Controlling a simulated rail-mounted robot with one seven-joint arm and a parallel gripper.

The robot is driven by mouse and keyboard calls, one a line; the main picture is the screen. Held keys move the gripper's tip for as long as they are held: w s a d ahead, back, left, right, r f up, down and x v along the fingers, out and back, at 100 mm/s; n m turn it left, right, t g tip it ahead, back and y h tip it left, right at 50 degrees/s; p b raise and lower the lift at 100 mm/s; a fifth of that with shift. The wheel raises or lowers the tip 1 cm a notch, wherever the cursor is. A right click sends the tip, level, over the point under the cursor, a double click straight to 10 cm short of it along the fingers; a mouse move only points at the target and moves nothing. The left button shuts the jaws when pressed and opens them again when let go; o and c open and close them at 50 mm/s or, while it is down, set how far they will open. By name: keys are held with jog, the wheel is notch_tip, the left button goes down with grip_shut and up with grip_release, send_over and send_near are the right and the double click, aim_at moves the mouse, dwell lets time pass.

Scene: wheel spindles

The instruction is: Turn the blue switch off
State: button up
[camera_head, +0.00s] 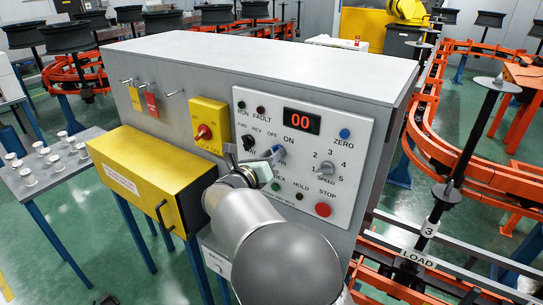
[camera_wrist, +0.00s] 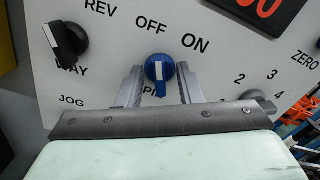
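The blue switch (camera_wrist: 159,68) is a round knob with a grip bar and a white line running roughly up and down. It sits on the pale control panel (camera_head: 340,135), below the OFF and ON labels. In the head view the blue switch (camera_head: 278,153) shows partly behind my gripper. My gripper (camera_wrist: 160,82) is open, with one finger on each side of the knob and narrow gaps visible. In the head view my gripper (camera_head: 256,166) is at the panel. Whether the fingertips touch the knob is unclear.
A black selector (camera_wrist: 65,42) is left of the blue switch. The panel has a blue ZERO button (camera_head: 345,133), a speed knob (camera_head: 327,168) and a red STOP button (camera_head: 323,209). A red rotary switch (camera_head: 204,132) and a yellow box (camera_head: 150,175) are to the left.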

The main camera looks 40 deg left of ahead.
jog(key=s+d+b, duration=0.1)
jog(key=s+b, duration=0.3)
jog(key=s, duration=1.3)
jog(key=w+d+f+m+g+h, duration=0.25)
jog(key=w+d+m, duration=0.2)
jog(key=d, duration=0.65)
jog(key=w+d+f+m+g+h, duration=0.1)
jog(key=w+d+m+g+h, duration=0.4)
jog(key=d, duration=0.6)
jog(key=w+d+f+m+g, duration=0.25)
jog(key=d+m, duration=0.35)
jog(key=d, duration=0.4)
jog(key=s+d+f+m+g+y, duration=0.1)
jog(key=s+d+f+m+g, duration=0.15)
jog(key=s+d+m, duration=0.45)
jog(key=s+d+f+m+g+y, duration=0.2)
jog(key=s+d+m+g, duration=0.15)
jog(key=d+m, duration=0.75)
jog(key=s+d+f+m+g+y, duration=0.1)
jog(key=s+d+f+m+y, duration=0.1)
jog(key=s+m, duration=0.5)
jog(key=shift+d+f+m+y, duration=0.15)
jog(key=shift+d+m+y, duration=0.55)
jog(key=shift+d, duration=0.55)
